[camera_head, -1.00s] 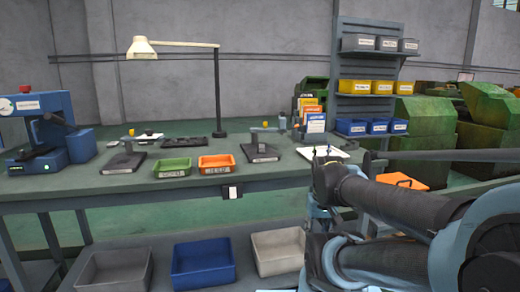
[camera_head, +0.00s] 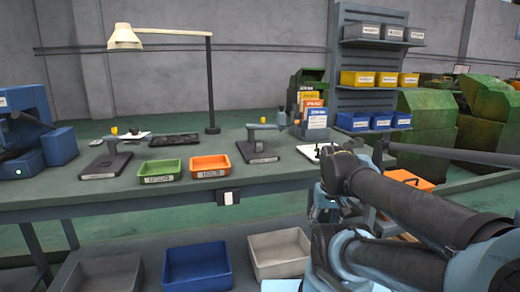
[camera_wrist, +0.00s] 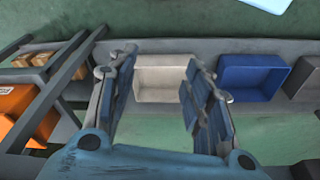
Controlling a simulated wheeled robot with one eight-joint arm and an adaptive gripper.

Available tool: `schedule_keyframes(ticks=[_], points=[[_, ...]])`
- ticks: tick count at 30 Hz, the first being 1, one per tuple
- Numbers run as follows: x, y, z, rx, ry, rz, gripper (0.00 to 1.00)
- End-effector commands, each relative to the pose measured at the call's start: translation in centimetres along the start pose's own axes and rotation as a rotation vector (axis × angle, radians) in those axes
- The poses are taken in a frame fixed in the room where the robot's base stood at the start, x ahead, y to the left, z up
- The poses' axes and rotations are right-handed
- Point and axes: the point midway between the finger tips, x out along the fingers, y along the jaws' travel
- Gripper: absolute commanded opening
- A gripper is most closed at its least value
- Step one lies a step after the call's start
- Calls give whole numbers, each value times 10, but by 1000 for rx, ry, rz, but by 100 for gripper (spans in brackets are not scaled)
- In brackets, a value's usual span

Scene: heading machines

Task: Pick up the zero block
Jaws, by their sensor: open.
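I cannot pick out the zero block for certain at this size. Two dark stands with labelled bases are on the grey-green workbench (camera_head: 60,200), one at the left (camera_head: 106,165) and one at the middle (camera_head: 259,152), with small yellow parts by them. In the wrist view my gripper (camera_wrist: 160,70) is open, its blue fingers apart with nothing between them. It points down past the bench, and an empty whitish bin (camera_wrist: 162,82) shows between the fingers, below.
A green tray (camera_head: 161,171) and an orange tray (camera_head: 210,166) sit near the bench's front edge. A lamp (camera_head: 125,38) stands behind, a blue machine (camera_head: 35,135) at the left, a bin rack (camera_head: 370,60) at the back right. A blue bin (camera_head: 197,265) is on the lower shelf.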

Motion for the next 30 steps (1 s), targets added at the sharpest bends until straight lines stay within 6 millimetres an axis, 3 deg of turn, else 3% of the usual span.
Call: schedule_keyframes(ticks=[5, 14, 21, 30], points=[[-35, -8, -33, 96, -15, -14, 47], [-123, -37, -128, 406, -73, -37, 47], [-182, -70, -207, 657, -128, -38, 47], [-237, -121, -302, 970, -199, -14, 47]])
